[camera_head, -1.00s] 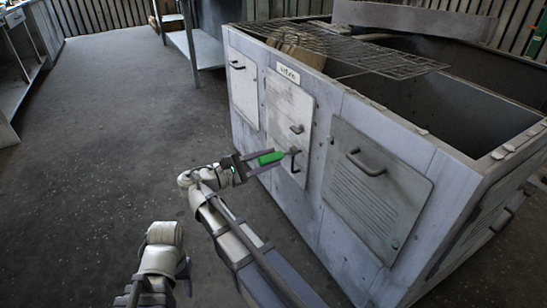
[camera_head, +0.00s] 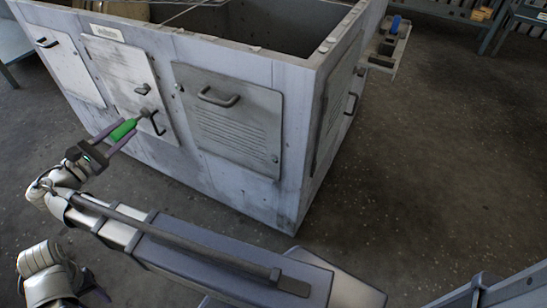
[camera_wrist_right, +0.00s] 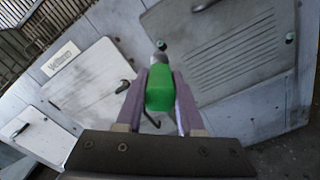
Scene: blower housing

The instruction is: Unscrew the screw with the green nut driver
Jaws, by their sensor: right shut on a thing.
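My right gripper (camera_head: 115,133) is shut on the green nut driver (camera_head: 123,130) and holds it up in front of the housing's side. The wrist view shows its green handle (camera_wrist_right: 160,90) between both fingers, with the grey shaft pointing away toward the panels. A small dark round screw head (camera_wrist_right: 161,45) lines up with the driver tip in that view. In the head view, a screw (camera_head: 180,88) at the louvred panel's left edge appears right of the tip, apart from it.
The blower housing (camera_head: 245,190) has a louvred panel (camera_head: 230,118) and a door (camera_head: 122,75) with protruding handles (camera_head: 154,123). Another screw (camera_head: 275,158) sits at the panel's lower right. Floor (camera_head: 430,170) is open to the right.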

